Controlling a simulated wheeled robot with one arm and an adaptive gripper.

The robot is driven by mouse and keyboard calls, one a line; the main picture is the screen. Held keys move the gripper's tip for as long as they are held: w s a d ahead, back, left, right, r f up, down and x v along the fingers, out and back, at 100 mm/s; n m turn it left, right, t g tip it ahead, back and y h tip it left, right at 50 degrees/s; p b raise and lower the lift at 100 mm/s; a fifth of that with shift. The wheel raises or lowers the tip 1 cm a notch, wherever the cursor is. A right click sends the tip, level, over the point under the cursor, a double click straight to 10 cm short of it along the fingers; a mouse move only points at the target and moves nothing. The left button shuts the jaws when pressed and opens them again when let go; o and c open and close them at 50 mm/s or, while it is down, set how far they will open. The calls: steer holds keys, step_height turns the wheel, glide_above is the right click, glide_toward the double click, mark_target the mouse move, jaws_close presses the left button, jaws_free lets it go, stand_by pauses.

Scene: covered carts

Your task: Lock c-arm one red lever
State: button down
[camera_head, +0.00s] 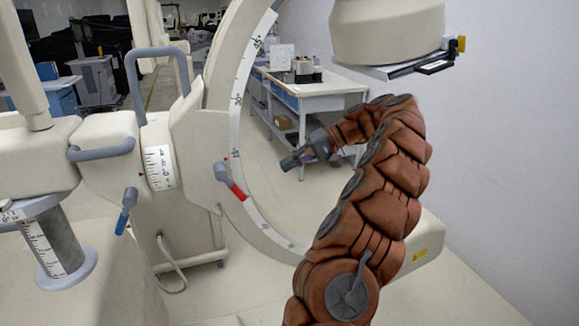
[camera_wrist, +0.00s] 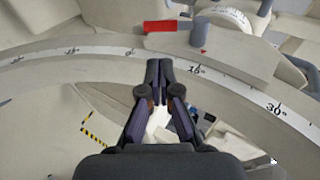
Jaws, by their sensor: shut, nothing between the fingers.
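The c-arm's red lever (camera_head: 238,191) is a small grey and red handle on the housing beside the curved scale. It points down and to the right in the head view. In the wrist view the red lever (camera_wrist: 160,27) lies flat just beyond the scale, above my fingertips. My gripper (camera_head: 289,163) is to the right of the lever in the head view, apart from it. In the wrist view my gripper (camera_wrist: 159,68) is shut and empty, its tips over the near edge of the scale band (camera_wrist: 90,51).
A blue lever (camera_head: 125,211) hangs left of the red one. A grey-blue handle (camera_head: 152,55) rises above the housing. The detector head (camera_head: 388,32) is at the upper right. A white cart (camera_head: 318,88) stands behind the arc. The arc's inner opening is mostly free.

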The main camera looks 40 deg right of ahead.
mark_target(241, 191)
steer(key=shift+p+x, duration=1.9)
steer(key=shift+x, duration=4.35)
steer(key=shift+s, duration=0.1)
steer(key=shift+a+f+b, duration=0.1)
steer(key=shift+f+b, duration=0.1)
steer(key=shift+b, duration=0.1)
